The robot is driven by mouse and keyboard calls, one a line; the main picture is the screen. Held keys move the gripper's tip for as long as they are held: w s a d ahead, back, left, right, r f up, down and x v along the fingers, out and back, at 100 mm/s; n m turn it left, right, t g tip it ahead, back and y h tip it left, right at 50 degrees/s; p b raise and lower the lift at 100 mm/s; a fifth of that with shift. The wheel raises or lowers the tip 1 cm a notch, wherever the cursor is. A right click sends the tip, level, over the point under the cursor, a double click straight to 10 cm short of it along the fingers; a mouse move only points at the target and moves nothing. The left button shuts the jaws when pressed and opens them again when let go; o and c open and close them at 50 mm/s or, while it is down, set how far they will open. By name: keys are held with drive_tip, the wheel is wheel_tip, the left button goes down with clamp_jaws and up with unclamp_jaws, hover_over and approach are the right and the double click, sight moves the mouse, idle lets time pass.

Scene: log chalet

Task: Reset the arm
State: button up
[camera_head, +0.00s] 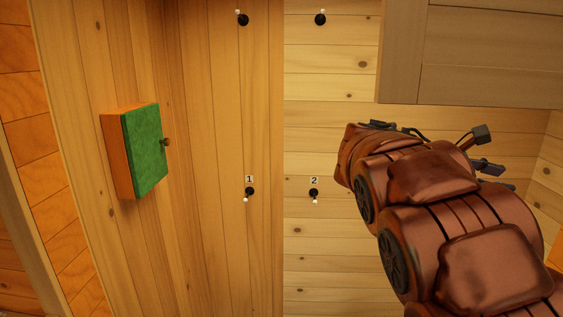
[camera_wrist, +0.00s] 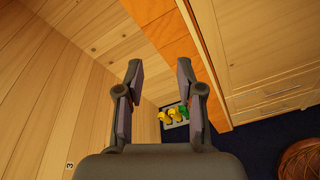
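My arm (camera_head: 440,200) is raised at the right of the head view, in front of the plank wall. My gripper shows in the wrist view (camera_wrist: 160,90), with its two dark fingers apart and nothing between them. In the head view the fingers are mostly hidden behind the arm, with only some dark parts (camera_head: 485,150) showing at its far end.
Hooks labelled 1 (camera_head: 249,191) and 2 (camera_head: 314,193) are on the walls. A wooden cabinet (camera_head: 480,55) is at upper right. A grey tray with yellow and green things (camera_wrist: 174,115) lies below.

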drive_tip(key=s+a+f+m+g+y, duration=0.1)
drive_tip(key=s+a+f+m+y, duration=0.25)
drive_tip(key=s+f, duration=0.5)
drive_tip(key=s+a+f+m+y, duration=0.2)
drive_tip(key=s+f+y, duration=0.3)
drive_tip(key=s+f, duration=0.4)
drive_tip(key=s+a+f+m+y, duration=0.3)
drive_tip(key=s+a+f, duration=0.3)
drive_tip(key=a, duration=0.3)
drive_tip(key=s+a+f+m+y, duration=0.3)
drive_tip(key=s+a+f, duration=0.3)
drive_tip(key=a, duration=0.3)
drive_tip(key=shift+s+f+m+g+y+b, duration=0.3)
drive_tip(key=shift+s+y+b, duration=0.2)
drive_tip(key=shift+s, duration=0.25)
